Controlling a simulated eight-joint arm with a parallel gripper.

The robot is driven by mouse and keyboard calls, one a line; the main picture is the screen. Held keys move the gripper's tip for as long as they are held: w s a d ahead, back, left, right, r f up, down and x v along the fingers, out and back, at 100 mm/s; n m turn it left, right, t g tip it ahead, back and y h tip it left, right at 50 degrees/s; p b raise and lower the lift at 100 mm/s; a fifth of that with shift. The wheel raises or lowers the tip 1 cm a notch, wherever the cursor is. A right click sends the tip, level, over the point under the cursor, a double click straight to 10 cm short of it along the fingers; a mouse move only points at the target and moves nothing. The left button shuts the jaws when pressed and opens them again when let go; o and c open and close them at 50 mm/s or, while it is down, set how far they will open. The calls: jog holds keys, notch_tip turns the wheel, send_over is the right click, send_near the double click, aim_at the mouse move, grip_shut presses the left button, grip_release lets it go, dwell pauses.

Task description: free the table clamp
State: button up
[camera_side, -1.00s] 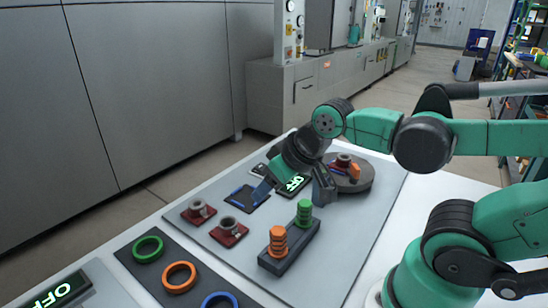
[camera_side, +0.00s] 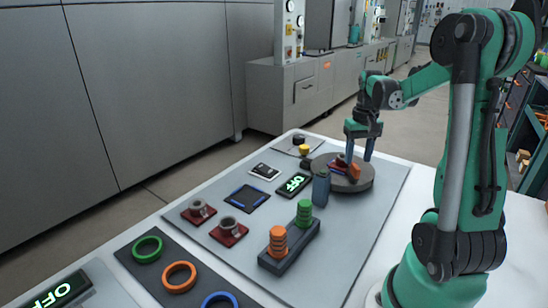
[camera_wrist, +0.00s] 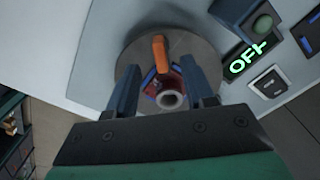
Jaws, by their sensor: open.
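A round dark turntable (camera_side: 366,184) stands at the far right of the grey board; it also shows in the wrist view (camera_wrist: 203,52). On it sits a red block with a grey ring (camera_wrist: 172,99), with an orange clamp lever (camera_wrist: 160,52) beside it. In the side view the lever (camera_side: 355,170) is partly hidden by a finger. My gripper (camera_side: 359,158) is open, pointing down over the turntable. In the wrist view its two blue fingers (camera_wrist: 162,70) straddle the lever and red block with gaps on both sides. Whether anything touches is not clear.
A blue-grey upright block (camera_side: 320,188) and an OFF display (camera_side: 294,185) stand near the turntable. A peg stand with orange and green rings (camera_side: 289,248) and two red blocks with rings (camera_side: 229,231) lie nearer. A blue-marked pad (camera_side: 247,198) is empty.

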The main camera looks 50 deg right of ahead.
aim_at(356, 166)
jog(key=shift+f, duration=1.6)
grip_shut()
